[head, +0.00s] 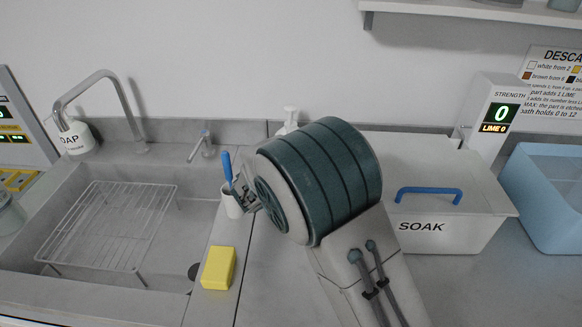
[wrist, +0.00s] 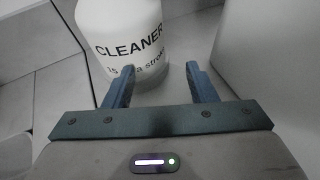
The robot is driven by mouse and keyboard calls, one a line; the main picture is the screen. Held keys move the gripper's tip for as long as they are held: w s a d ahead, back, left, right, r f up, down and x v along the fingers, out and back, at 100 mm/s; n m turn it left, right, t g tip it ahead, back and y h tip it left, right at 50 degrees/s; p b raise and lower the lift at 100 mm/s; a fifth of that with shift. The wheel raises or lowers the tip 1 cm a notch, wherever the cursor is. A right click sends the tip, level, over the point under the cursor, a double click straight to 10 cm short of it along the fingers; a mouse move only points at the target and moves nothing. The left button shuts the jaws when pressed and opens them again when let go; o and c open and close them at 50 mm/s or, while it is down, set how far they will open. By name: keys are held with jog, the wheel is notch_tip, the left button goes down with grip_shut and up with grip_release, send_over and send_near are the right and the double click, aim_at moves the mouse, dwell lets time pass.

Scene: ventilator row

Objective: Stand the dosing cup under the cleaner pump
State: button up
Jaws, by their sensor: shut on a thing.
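My gripper (head: 243,190) is near the sink's right edge, with its fingers seen close in the wrist view (wrist: 158,82). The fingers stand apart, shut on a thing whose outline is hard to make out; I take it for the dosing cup. The white cleaner bottle (wrist: 125,35), lettered CLEANER, stands just beyond the fingertips in the wrist view. In the head view only its white pump top (head: 290,115) shows behind my arm. I cannot tell whether the held thing touches the bottle or the bench.
A white holder (head: 231,206) with a blue handle stands beside my gripper. A yellow sponge (head: 218,268) lies on the sink edge. The sink with a wire rack (head: 110,225) is left. The SOAK box (head: 450,232) and a blue tub (head: 548,190) are right.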

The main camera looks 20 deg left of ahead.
jog(key=shift+f, duration=0.15)
jog(key=shift+f+b, duration=0.15)
jog(key=shift+b, duration=0.15)
jog(key=o, duration=1)
jog(key=shift+r+p, duration=0.4)
jog(key=shift+p, duration=0.05)
jog(key=b+v, duration=0.1)
jog(key=v, duration=1.1)
jog(key=shift+f, duration=0.1)
